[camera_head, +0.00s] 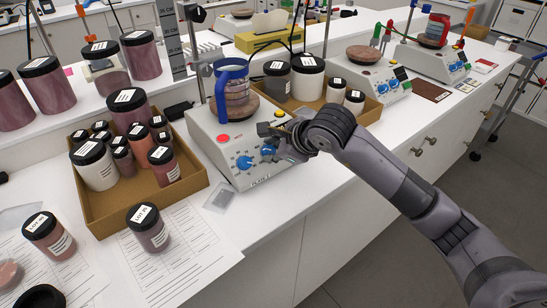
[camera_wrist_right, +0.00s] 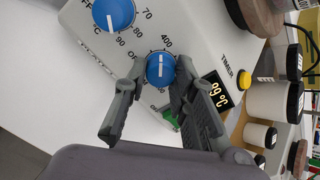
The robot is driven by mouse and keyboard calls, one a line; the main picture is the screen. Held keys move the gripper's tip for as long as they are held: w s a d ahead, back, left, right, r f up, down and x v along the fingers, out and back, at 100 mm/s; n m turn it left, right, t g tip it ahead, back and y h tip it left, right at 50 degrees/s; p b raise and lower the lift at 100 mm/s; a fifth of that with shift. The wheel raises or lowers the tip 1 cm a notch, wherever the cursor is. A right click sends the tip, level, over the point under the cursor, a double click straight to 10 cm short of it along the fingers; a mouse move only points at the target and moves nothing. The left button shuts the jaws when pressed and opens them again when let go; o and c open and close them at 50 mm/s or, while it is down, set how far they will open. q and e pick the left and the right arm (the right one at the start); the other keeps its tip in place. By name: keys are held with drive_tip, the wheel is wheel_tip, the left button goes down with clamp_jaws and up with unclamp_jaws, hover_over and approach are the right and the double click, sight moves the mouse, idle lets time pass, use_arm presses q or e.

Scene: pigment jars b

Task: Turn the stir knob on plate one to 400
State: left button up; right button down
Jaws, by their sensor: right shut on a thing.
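Plate one (camera_head: 212,145) is a white hotplate with two blue knobs on its front. The stir knob (camera_wrist_right: 160,70) sits between the fingers of my right gripper (camera_wrist_right: 148,92), which is shut on it. A white line on this knob runs up and down in the wrist view, close to the 400 mark; its exact alignment is hard to tell. The temperature knob (camera_wrist_right: 113,13) is beside it, clear of the fingers. In the head view my right gripper (camera_head: 280,138) reaches the panel from the right and partly covers the stir knob (camera_head: 268,151). My left gripper is out of view.
A blue-handled jug (camera_head: 230,90) stands on the plate's round top. A cardboard tray of jars (camera_head: 195,190) is at left, another tray (camera_head: 368,112) behind my right arm. A yellow timer button (camera_wrist_right: 244,80) and display (camera_wrist_right: 216,88) are near the fingers.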

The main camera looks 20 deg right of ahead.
drive_tip(key=shift+f+m+b, duration=0.1)
drive_tip(key=shift+m+b, duration=0.55)
drive_tip(key=shift+m, duration=0.35)
drive_tip(key=c, duration=1.3)
unclamp_jaws()
drive_tip(key=v, duration=1.2)
